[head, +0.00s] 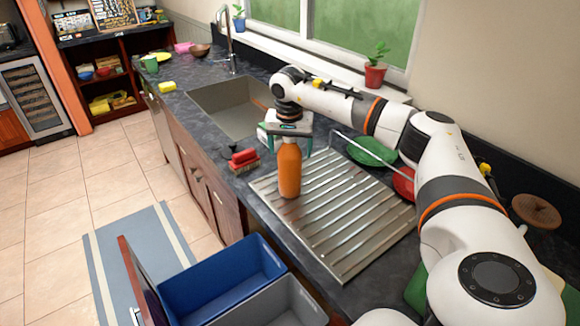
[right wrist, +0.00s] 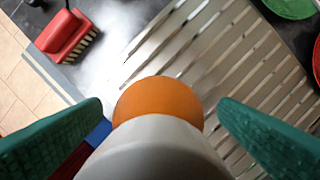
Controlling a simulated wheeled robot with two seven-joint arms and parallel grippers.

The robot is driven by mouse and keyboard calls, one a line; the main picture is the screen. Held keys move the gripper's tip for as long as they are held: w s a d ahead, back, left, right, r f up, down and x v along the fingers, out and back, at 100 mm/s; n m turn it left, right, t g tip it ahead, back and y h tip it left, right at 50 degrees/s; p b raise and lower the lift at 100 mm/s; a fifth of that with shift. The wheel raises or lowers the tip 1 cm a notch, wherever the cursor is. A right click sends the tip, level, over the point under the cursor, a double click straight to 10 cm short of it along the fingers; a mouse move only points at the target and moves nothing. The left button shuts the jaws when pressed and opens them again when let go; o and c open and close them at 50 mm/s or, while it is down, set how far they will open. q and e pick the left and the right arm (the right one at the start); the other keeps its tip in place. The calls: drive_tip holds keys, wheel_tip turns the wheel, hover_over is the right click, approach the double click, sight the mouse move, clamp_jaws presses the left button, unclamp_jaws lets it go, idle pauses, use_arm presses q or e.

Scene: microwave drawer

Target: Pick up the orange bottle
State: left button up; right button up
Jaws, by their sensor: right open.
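The orange bottle (head: 289,170) stands upright on the ribbed metal drainboard (head: 345,215), near its left edge. My right gripper (head: 290,133) is above it, at the height of its top, pointing down. In the right wrist view the two green fingers stand apart, one on each side of the bottle (right wrist: 160,98), with gaps on both sides. A pale grey part, seemingly its cap, fills the lower middle there. The gripper is open and does not hold the bottle. My left gripper is not in view.
A red brush (head: 243,158) lies on the counter left of the bottle. The sink (head: 225,110) is behind. A green plate (head: 372,151) and a red one (head: 404,183) lie to the right. An open drawer with a blue bin (head: 220,280) juts out in front.

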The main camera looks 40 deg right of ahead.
drive_tip(key=c, duration=1.3)
